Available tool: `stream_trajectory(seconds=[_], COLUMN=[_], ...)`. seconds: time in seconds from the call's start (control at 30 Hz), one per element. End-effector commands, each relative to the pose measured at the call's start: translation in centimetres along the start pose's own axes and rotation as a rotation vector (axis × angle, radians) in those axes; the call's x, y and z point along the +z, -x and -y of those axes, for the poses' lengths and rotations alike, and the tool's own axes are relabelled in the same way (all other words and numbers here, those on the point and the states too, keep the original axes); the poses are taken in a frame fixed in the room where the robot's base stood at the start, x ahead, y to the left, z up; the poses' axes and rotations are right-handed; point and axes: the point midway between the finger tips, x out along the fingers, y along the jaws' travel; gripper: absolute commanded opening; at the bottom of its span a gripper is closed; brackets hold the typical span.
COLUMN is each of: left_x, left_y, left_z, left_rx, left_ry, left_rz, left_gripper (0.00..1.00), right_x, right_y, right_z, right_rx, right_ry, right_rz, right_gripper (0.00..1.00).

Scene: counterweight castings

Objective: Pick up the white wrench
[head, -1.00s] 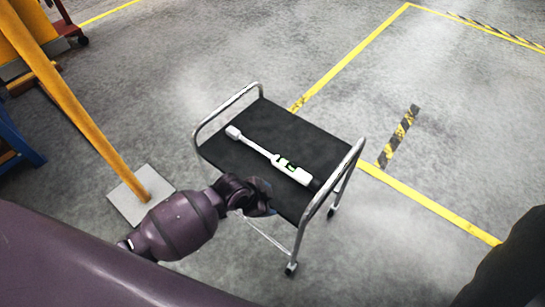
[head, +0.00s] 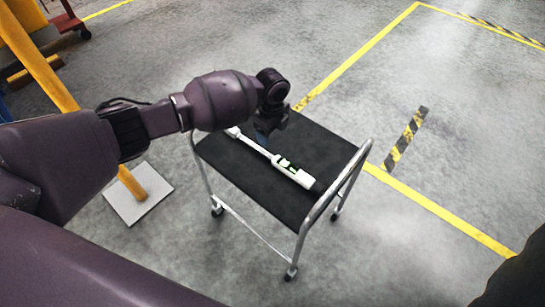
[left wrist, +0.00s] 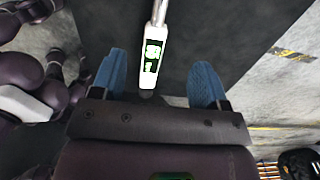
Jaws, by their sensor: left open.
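The white wrench (head: 287,169) lies diagonally on the black top of a small cart (head: 240,172). It has a long thin shaft, a thicker white body with a green and black display, and a dark handle end. My left gripper (head: 262,138) is over the cart, above the wrench's shaft, and its arm hides part of the wrench's far head. In the left wrist view the open blue fingers (left wrist: 162,85) stand apart, with the white wrench body (left wrist: 153,58) showing between and beyond them. The fingers do not touch it. My right gripper is not in view.
The cart has bent metal tube handles (head: 345,190) at its ends and small wheels. A yellow post (head: 45,75) on a pale square base plate (head: 137,195) stands to the left. Yellow floor lines (head: 440,208) run past the cart's right side.

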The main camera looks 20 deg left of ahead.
Motion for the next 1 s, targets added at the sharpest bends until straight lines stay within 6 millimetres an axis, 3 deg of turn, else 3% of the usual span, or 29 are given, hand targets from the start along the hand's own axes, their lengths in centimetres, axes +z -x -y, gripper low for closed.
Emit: stream_trajectory(seconds=[0.33, 0.63, 0.9, 1.0], left_x=[0.0, 0.0, -0.1, -0.1], left_y=[-4.7, -6.5, -10.4, -10.9], left_z=[-0.2, -0.1, -0.4, -0.4], left_rx=[0.010, 0.005, 0.009, 0.006], left_ry=[-0.002, -0.001, 0.000, -0.001], left_rz=[-0.002, 0.000, -0.002, -0.001], left_gripper=[0.68, 0.68, 0.68, 0.68], right_x=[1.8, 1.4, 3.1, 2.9], right_y=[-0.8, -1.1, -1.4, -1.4], right_z=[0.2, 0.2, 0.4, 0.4], right_rx=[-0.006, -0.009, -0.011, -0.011], right_ry=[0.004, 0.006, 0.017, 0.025], right_rz=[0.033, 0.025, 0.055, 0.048], right_gripper=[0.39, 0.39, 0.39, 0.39])
